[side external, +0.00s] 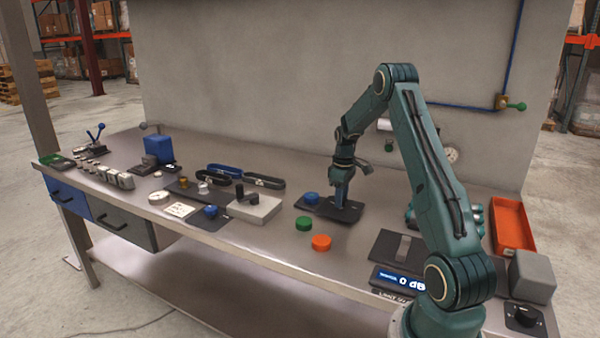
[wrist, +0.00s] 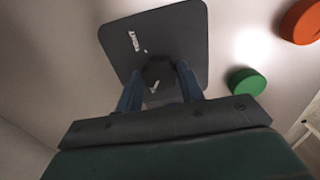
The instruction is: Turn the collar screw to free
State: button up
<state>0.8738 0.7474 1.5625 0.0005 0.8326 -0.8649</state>
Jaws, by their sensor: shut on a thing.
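A dark faceted knob (wrist: 157,70), which looks like the collar screw, stands on a black plate (wrist: 170,25) with small white lettering too blurred to read. My gripper (wrist: 159,78) has its two blue fingers on either side of this knob and is shut on it. In the side view my gripper (side external: 341,202) points down onto the black plate (side external: 352,214) on the bench. The knob is hidden behind the fingers there. I cannot tell how far the screw is turned.
A green disc (side external: 304,223) and an orange disc (side external: 321,242) lie in front of the plate. A grey block (side external: 258,209) is further left. An orange tray (side external: 513,224) and a display (side external: 398,281) are at right.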

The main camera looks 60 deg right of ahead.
jog(key=shift+r+n, duration=0.1)
jog(key=shift+n, duration=0.7)
jog(key=o, duration=1)
jog(key=shift+r, duration=0.1)
notch_tip(320, 180, up, 14)
jog(key=shift+f, duration=0.2)
